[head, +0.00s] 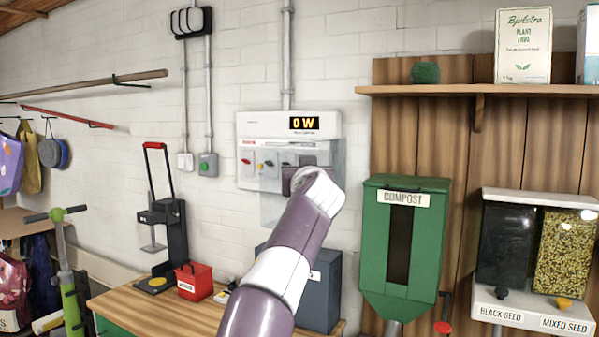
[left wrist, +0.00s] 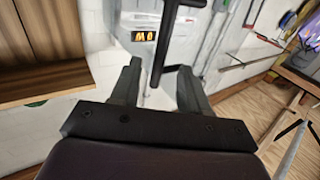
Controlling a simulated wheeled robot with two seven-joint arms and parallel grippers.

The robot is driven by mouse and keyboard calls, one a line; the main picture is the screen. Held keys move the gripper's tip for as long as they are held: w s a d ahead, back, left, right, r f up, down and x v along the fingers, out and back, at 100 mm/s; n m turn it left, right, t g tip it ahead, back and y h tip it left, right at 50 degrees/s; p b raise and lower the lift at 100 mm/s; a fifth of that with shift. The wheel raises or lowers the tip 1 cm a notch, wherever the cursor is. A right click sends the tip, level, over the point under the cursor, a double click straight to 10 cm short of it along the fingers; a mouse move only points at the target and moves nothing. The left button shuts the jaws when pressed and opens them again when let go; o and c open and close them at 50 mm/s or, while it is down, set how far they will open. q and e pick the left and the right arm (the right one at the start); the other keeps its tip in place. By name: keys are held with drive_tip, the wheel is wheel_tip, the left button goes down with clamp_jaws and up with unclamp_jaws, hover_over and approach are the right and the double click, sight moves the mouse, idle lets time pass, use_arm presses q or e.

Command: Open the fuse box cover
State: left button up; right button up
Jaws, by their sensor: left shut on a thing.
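The fuse box (head: 250,125) is a white wall box with a lit "0 W" display and coloured switches below it. Its clear cover (head: 273,208) shows as a pale see-through panel that reaches below the box's lower edge; its exact angle is hard to tell. My left gripper (head: 292,180) is in front of the box's lower right part and hides some switches. In the left wrist view, my left gripper (left wrist: 160,88) has a dark bar-shaped handle (left wrist: 166,45) between its fingers and is shut on it. The display (left wrist: 144,36) appears upside down there. My right gripper is not in view.
A wooden bench (head: 125,305) below holds a black press (head: 162,235), a red box (head: 194,281) and a dark blue-grey box (head: 325,290). A green compost bin (head: 373,255) hangs close on the right, under a wooden shelf (head: 430,90).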

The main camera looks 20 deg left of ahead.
use_arm(q)
drive_tip(key=shift+w+d+f, duration=0.15)
drive_tip(key=shift+d+f, duration=0.05)
drive_tip(key=shift+f, duration=0.05)
drive_tip(key=b+v, duration=0.9)
drive_tip(key=v, duration=0.3)
drive_tip(key=shift+s+r, duration=0.2)
drive_tip(key=shift+s, duration=0.2)
drive_tip(key=shift+s+a, duration=0.1)
drive_tip(key=shift+s, duration=0.05)
